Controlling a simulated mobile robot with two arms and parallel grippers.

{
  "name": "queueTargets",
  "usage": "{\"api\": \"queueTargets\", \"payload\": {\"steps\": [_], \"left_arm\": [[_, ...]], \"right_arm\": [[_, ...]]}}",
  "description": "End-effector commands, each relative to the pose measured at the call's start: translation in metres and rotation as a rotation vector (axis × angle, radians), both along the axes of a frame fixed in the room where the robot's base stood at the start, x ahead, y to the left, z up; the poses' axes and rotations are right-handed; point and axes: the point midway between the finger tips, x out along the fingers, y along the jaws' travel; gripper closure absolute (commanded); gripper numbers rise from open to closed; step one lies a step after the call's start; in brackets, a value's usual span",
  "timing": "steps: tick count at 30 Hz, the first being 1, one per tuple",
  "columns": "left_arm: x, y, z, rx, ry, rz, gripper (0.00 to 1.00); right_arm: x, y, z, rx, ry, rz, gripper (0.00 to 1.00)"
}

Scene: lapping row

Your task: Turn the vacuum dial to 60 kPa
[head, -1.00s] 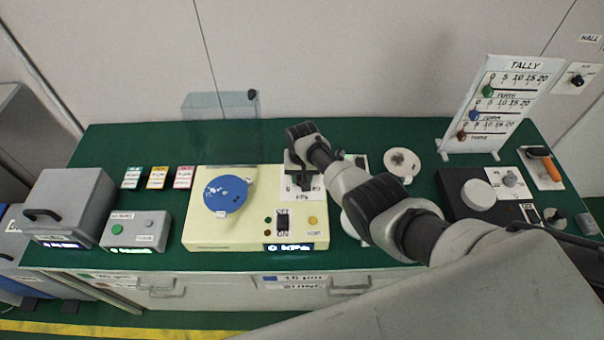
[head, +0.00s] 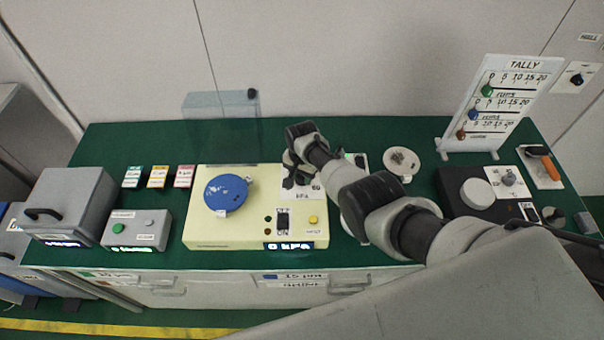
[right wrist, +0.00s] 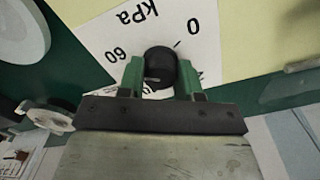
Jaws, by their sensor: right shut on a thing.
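The vacuum dial is a black knob (right wrist: 160,62) on a white scale plate (right wrist: 100,28) marked 0, 60 and kPa in the right wrist view. My right gripper (right wrist: 160,76) has its green fingers on either side of the knob and is shut on it. Which mark the knob points to is unclear. In the head view my right gripper (head: 297,172) reaches down over the plate and hides the knob. The cream machine's display (head: 290,245) appears to read 0 kPa. My left gripper is not in view.
The cream machine (head: 200,240) carries a blue disc (head: 227,193), a rocker switch (head: 282,221) and a yellow button (head: 313,219). A grey button box (head: 137,229) stands left. A tally board (head: 500,105) and a dark machine (head: 455,210) stand right.

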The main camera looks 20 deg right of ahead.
Motion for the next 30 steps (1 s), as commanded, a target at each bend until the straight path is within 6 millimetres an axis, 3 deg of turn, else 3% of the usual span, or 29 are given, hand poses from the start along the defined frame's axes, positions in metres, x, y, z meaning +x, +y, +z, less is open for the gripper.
{"api": "queueTargets", "payload": {"steps": [7, 8, 12, 23, 30], "left_arm": [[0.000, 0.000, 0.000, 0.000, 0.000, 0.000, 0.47], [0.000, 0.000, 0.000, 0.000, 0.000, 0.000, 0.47], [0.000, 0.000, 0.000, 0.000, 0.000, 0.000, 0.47], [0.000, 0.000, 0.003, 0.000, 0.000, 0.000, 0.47], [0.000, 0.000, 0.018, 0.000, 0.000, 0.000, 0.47]], "right_arm": [[0.001, 0.000, 0.001, 0.001, -0.004, -0.002, 0.89], [0.001, 0.000, 0.001, 0.001, -0.004, -0.002, 0.63], [0.001, 0.000, 0.001, 0.001, -0.002, -0.001, 0.41], [0.001, 0.000, 0.005, 0.001, -0.002, 0.000, 0.40], [0.001, 0.000, 0.038, 0.001, -0.004, 0.000, 0.40]]}}
